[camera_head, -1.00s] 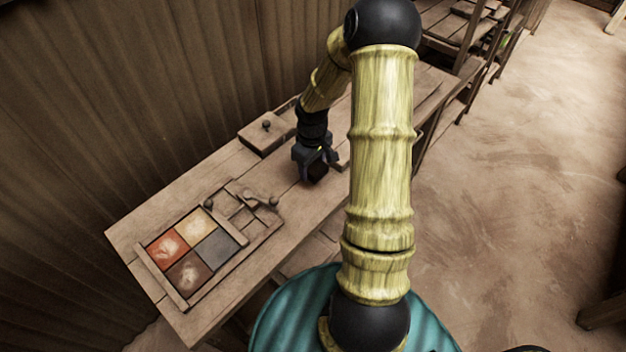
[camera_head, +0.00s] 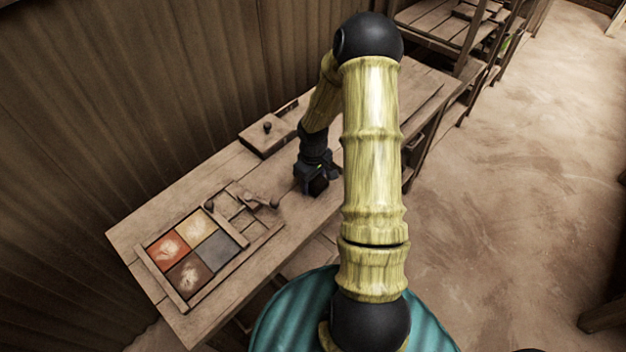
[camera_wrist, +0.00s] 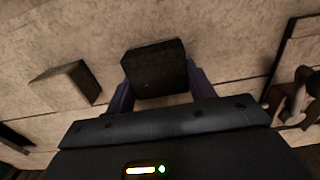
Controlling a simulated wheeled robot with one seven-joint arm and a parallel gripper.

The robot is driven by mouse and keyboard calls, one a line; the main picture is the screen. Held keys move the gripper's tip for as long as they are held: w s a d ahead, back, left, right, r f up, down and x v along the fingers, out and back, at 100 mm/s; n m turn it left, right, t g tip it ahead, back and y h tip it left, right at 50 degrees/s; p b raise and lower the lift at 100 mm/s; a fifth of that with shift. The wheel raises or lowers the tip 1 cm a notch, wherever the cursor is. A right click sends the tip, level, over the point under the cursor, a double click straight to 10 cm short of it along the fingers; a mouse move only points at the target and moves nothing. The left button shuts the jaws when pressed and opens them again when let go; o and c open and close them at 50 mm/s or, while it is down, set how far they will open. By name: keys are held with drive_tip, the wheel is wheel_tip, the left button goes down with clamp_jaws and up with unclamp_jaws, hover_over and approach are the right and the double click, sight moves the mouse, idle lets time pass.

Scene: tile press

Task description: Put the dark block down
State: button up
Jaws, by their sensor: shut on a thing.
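The dark block (camera_wrist: 155,68) is between the two fingers of my gripper (camera_wrist: 160,88) in the wrist view. My gripper is shut on it. In the head view my gripper (camera_head: 316,186) is low over the wooden bench (camera_head: 128,227), right of the tile press (camera_head: 256,243), with the dark block (camera_head: 318,186) at its tip. I cannot tell whether the block touches the bench top.
A lidded wooden box (camera_head: 267,135) with a knob stands behind my gripper near the wall. The press holds a red, a yellow, a brown and a grey tile. In the wrist view a wooden block (camera_wrist: 66,86) lies left of my gripper. Bare bench lies around it.

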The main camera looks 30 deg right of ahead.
drive_tip(key=shift+f, duration=0.1)
drive_tip(key=shift+f, duration=0.2)
drive_tip(key=o, duration=1)
drive_tip(key=shift+o, duration=0.2)
drive_tip(key=shift+s+f, duration=0.1)
drive_tip(key=shift+s, duration=0.05)
drive_tip(key=shift+a, duration=0.15)
wheel_tip(320, 180, up, 13)
drive_tip(key=shift+w, duration=0.2)
drive_tip(key=shift+f, duration=0.1)
